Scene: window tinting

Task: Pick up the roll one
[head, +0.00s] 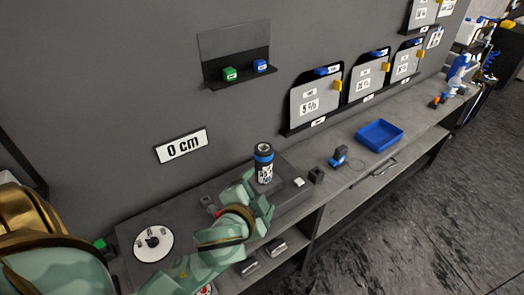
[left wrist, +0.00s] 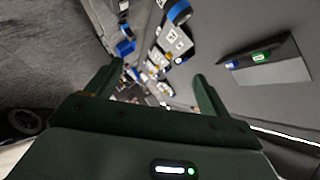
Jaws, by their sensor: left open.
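My right gripper does not show.
A blue tray (head: 380,135) and a small blue-and-black tool (head: 338,157) lie further right on the bench. A white round plate (head: 153,243) is at the left. A wall shelf (head: 240,78) holds green and blue blocks. Labelled panels (head: 316,105) hang behind the bench.

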